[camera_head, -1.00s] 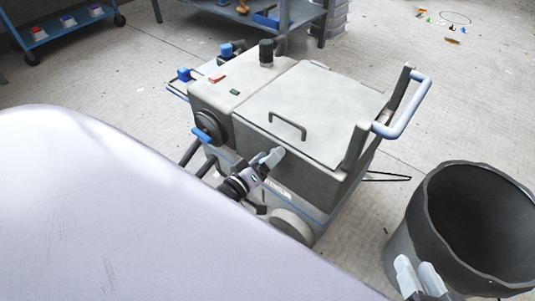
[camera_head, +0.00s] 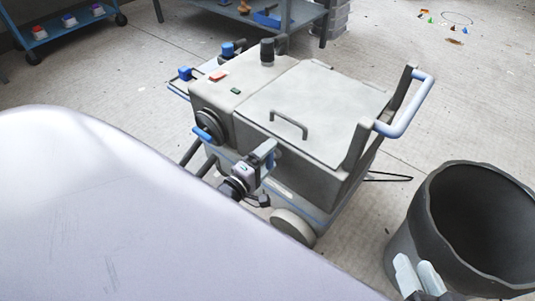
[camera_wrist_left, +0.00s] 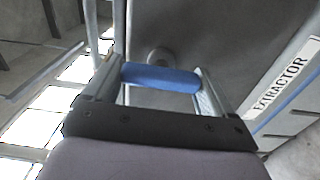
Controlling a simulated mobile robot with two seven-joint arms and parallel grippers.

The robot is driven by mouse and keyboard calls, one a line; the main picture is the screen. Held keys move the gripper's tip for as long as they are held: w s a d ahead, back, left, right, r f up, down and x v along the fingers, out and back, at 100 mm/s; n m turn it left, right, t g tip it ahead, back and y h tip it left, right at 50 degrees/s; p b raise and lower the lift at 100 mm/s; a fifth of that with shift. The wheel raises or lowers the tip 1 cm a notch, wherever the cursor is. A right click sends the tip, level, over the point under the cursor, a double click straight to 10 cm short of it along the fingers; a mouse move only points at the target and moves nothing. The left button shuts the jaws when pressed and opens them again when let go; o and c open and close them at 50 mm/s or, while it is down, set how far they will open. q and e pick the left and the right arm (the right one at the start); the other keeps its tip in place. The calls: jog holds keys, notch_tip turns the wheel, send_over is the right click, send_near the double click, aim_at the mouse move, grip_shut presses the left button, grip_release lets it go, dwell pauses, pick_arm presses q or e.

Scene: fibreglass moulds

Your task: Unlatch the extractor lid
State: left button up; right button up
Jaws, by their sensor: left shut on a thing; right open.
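The extractor is a grey wheeled box (camera_head: 290,165) in the head view. Its pale flat lid (camera_head: 315,105) lies down on top, with a grey bar handle (camera_head: 288,122). My left gripper (camera_head: 267,154) is at the front side of the box, below the lid's front edge. In the left wrist view its fingers (camera_wrist_left: 160,82) are shut on a blue latch lever (camera_wrist_left: 160,78), which spans between them. A small blue part of it shows beside the fingers in the head view. My right gripper (camera_head: 418,274) is open and empty at the bottom right.
A dark open bin (camera_head: 400,240) stands at the right, close behind my right gripper. The extractor has a blue push handle (camera_head: 410,108) and a black round fitting with a blue lever (camera_head: 203,134). A blue-edged shelf (camera_head: 70,28) is at the back left.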

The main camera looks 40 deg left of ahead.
jog(key=shift+w+a+r, duration=0.1)
jog(key=shift+r, duration=0.1)
dwell(0.3)
pick_arm(q)
jog(key=o, duration=0.8)
jog(key=shift+o, duration=0.2)
jog(key=shift+s, duration=0.15)
jog(key=s+p, duration=0.2)
jog(key=s, duration=0.4)
jog(key=shift+s+a, duration=0.3)
jog(key=shift+s, duration=0.1)
pick_arm(e)
jog(key=shift+s+d+f+h, duration=0.1)
jog(key=shift+s+d+h, duration=0.15)
jog(key=shift+d, duration=0.25)
jog(key=shift+s+d+f+h, duration=0.1)
jog(key=shift+d+h, duration=0.25)
jog(key=shift+d, duration=0.1)
